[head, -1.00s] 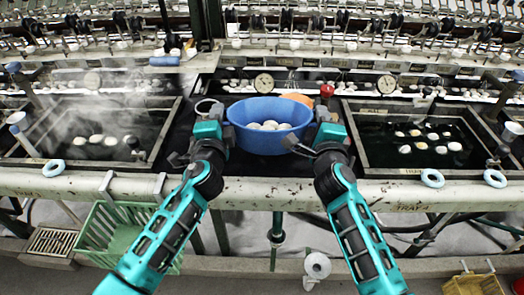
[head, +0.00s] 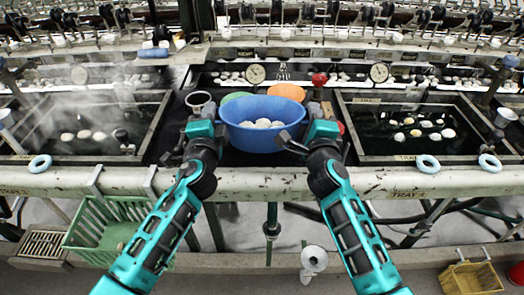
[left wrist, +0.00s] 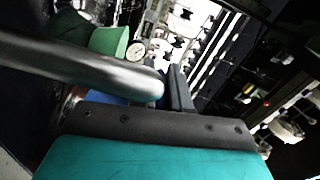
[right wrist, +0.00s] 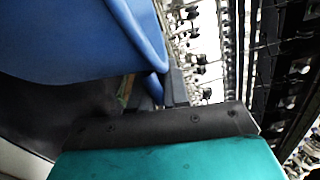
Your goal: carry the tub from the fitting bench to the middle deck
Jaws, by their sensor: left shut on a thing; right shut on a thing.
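The blue tub (head: 262,138), holding several white cocoons (head: 262,123), is gripped between my two hands over the dark deck (head: 250,160) between the two basins. My left gripper (head: 217,127) is shut on its left rim and my right gripper (head: 308,129) is shut on its right rim. The tub looks about level. A gap beneath it cannot be made out. The tub's blue wall fills the upper left of the right wrist view (right wrist: 75,40). In the left wrist view, a dark rounded shape hides most of it.
Behind the tub on the deck stand an orange bowl (head: 287,91), a green bowl (head: 234,97) and a metal cup (head: 198,99). Water basins flank the deck, the left one (head: 60,154) steaming, the right one (head: 372,158). A pale beam (head: 270,184) runs along the front.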

